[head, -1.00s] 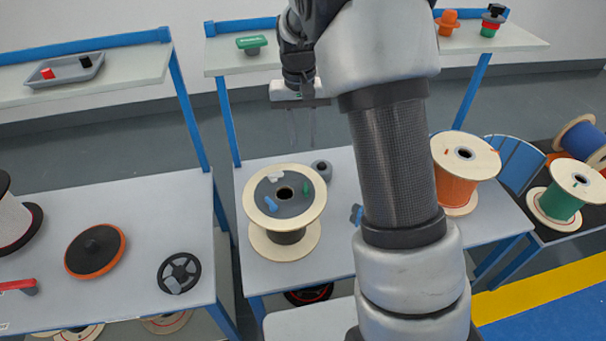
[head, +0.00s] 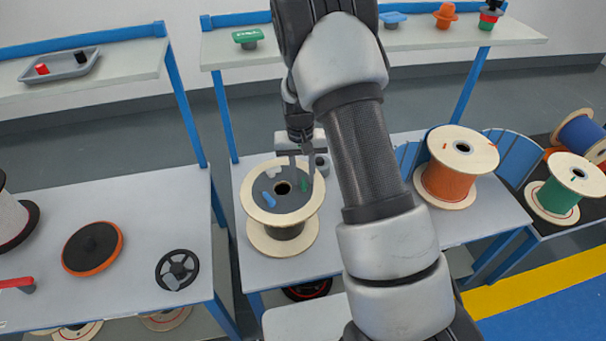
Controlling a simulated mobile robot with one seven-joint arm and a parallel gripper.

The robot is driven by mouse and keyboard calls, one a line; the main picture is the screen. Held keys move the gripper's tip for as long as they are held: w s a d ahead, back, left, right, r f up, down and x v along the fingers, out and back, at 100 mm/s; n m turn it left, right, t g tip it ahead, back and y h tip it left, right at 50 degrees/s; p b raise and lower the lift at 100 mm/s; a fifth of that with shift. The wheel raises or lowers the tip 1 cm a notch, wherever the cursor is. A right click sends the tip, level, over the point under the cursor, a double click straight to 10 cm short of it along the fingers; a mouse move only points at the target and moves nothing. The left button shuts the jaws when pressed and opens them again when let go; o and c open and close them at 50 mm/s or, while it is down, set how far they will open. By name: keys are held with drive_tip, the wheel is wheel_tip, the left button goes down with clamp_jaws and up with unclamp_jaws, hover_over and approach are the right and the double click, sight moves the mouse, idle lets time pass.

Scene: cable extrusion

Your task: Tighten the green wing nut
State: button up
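The green wing nut (head: 304,185) is a small upright piece on the right side of the grey disc (head: 284,203), on top of the black cable spool (head: 259,237) with pale flanges. A blue wing nut (head: 268,199) sits on the disc's left side and a whitish one (head: 273,172) at its back. My gripper (head: 302,176) points down over the disc's back right part, its two fingers apart. In the picture the right finger is close to the green wing nut. I cannot tell whether either finger touches it.
A grey round part (head: 321,165) stands behind the spool on the table (head: 345,240). An orange cable spool (head: 449,180) stands to the right, beyond my arm. A black handwheel (head: 177,270) and an orange-rimmed disc (head: 92,248) lie on the left table.

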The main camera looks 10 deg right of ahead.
clamp_jaws()
drive_tip(key=m, duration=0.4)
drive_tip(key=shift+d+b, duration=0.1)
drive_tip(key=shift+b, duration=0.3)
unclamp_jaws()
drive_tip(key=shift+r, duration=0.1)
wheel_tip(320, 180, up, 17)
drive_tip(key=shift+a+r+p, duration=0.15)
drive_tip(key=shift+a+p, duration=0.15)
drive_tip(key=shift+p, duration=0.15)
